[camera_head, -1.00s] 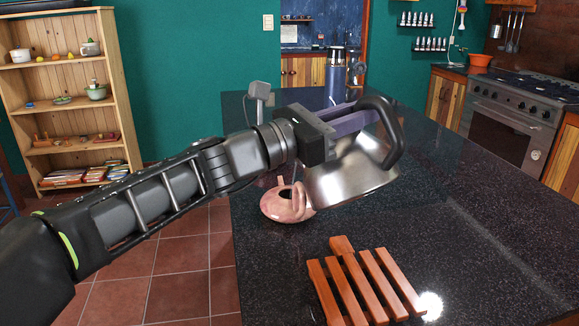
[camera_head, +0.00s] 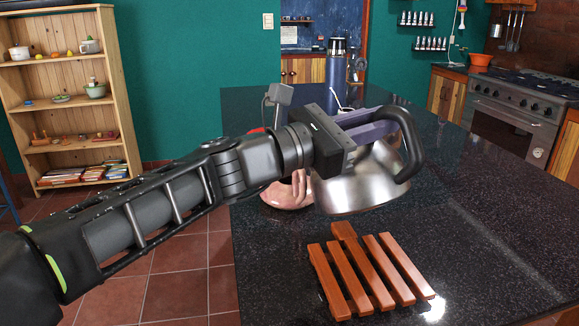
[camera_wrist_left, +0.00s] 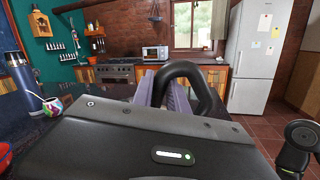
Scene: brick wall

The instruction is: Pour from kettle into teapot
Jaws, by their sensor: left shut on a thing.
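My left gripper (camera_head: 375,127) is shut on the black handle of the silver kettle (camera_head: 365,188) and holds it above the dark counter. The kettle looks close to level, with a slight tilt. Its spout is hidden behind my gripper and wrist. The pink teapot (camera_head: 287,192) stands on the counter just left of the kettle, partly covered by my arm and the kettle. The wrist view shows the kettle's handle (camera_wrist_left: 199,84) by the purple fingers, with the kettle body hidden. My right gripper is not in view.
A slatted wooden trivet (camera_head: 345,280) lies at the counter's near side. A blue flask (camera_head: 336,68) stands at the back; in the wrist view a colourful cup (camera_wrist_left: 53,106) is beside it. The counter's right side is clear.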

